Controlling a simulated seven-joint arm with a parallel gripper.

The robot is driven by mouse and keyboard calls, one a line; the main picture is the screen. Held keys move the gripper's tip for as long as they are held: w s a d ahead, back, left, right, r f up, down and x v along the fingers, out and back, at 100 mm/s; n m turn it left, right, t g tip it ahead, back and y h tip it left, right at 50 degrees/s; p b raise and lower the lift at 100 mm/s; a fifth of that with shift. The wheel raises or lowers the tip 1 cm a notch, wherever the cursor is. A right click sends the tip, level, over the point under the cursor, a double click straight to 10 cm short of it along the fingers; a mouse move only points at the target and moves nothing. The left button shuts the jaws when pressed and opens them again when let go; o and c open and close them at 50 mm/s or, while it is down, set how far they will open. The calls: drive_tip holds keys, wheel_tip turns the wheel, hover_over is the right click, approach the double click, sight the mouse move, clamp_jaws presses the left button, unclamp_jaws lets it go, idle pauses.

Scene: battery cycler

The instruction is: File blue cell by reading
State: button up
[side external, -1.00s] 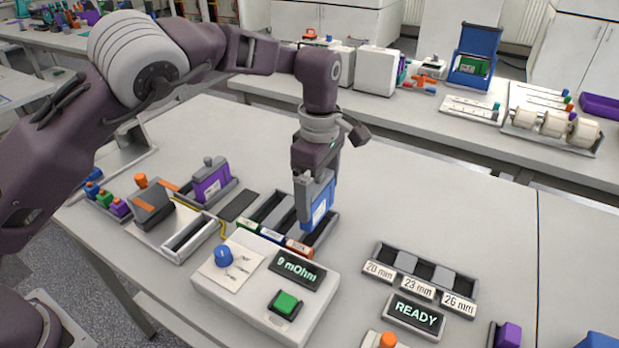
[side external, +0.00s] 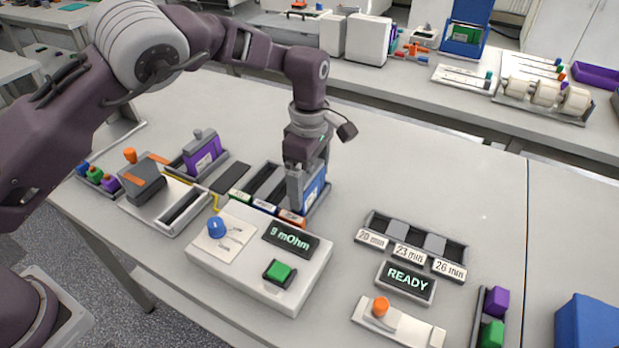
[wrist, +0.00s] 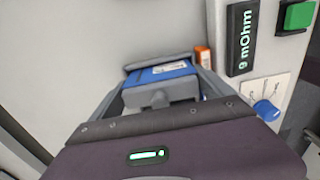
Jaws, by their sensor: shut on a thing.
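My gripper (side external: 303,180) is shut on the blue cell (side external: 315,188), held upright. The cell is at the right-hand, orange-labelled slot of the three-slot rack (side external: 327,206). Its lower end is hidden by the rack and labels, so I cannot tell whether it touches the slot floor. In the wrist view the blue cell (wrist: 172,70) with its grey top lies between my fingers, and the orange label (wrist: 203,57) is beside it. The meter display (side external: 290,239) reads 9 mOhm. The other two rack slots look empty.
The tester box with a blue knob (side external: 217,227) and green button (side external: 279,271) stands just in front of the rack. A purple cell (side external: 203,152) stands in a holder to the left. A millimetre-labelled tray (side external: 412,247) and READY display (side external: 407,280) are at right.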

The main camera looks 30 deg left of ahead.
drive_tip(key=shift+f, duration=0.2)
drive_tip(key=o, duration=1.6)
wheel_tip(320, 180, up, 7)
drive_tip(key=shift+r, duration=0.1)
drive_tip(key=s+a+r+m+t+h, duration=0.1)
drive_tip(key=s+a+r+m, duration=0.3)
drive_tip(key=s+a+r, duration=0.35)
drive_tip(key=s+a+r+m+t+h, duration=0.15)
drive_tip(key=s+a+r+m, duration=0.25)
drive_tip(key=s+r, duration=0.5)
drive_tip(key=s+a+f+m+t, duration=0.1)
drive_tip(key=s+m, duration=0.2)
drive_tip(key=s, duration=0.2)
drive_tip(key=s+a+m+t+y, duration=0.1)
drive_tip(key=s+a+m, duration=0.1)
drive_tip(key=s, duration=0.4)
drive_tip(key=s+a+f+m+t+y, duration=0.1)
drive_tip(key=s+m, duration=0.4)
drive_tip(key=shift+s+a+f+y, duration=0.2)
drive_tip(key=shift+a+f+y, duration=0.05)
drive_tip(key=shift+a+f, duration=0.1)
